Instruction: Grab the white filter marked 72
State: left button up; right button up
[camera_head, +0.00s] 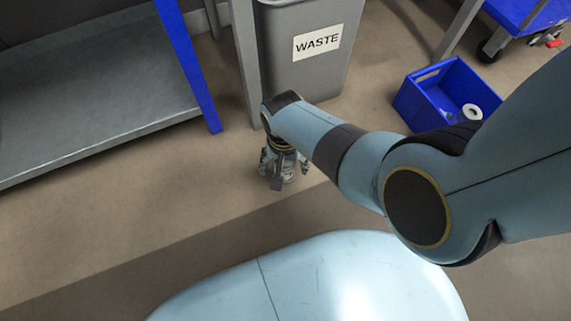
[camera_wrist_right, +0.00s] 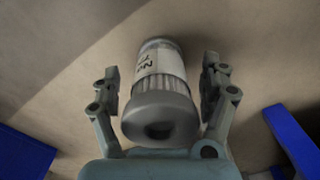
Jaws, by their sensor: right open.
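The white filter (camera_wrist_right: 163,64) is in the right wrist view, a ribbed cylinder with grey end caps. Its white label carries dark characters, turned over in this view, that look like 72. It is at the floor, with its near cap and dark centre hole facing the camera. My right gripper (camera_wrist_right: 160,80) is open, with one finger on each side of the filter and a visible gap on both sides. In the head view my right gripper (camera_head: 281,177) points down near the floor; the filter (camera_head: 289,173) is mostly hidden between its fingers. My left gripper is out of view.
A grey bin marked WASTE (camera_head: 312,60) stands just behind the gripper. A metal shelf (camera_head: 90,100) with a blue post (camera_head: 188,65) is on the left. A blue crate (camera_head: 432,98) holding a white roll-like item (camera_head: 472,112) is on the right. The floor in front is clear.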

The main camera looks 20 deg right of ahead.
jog(key=c, duration=1.3)
jog(key=shift+o, duration=0.2)
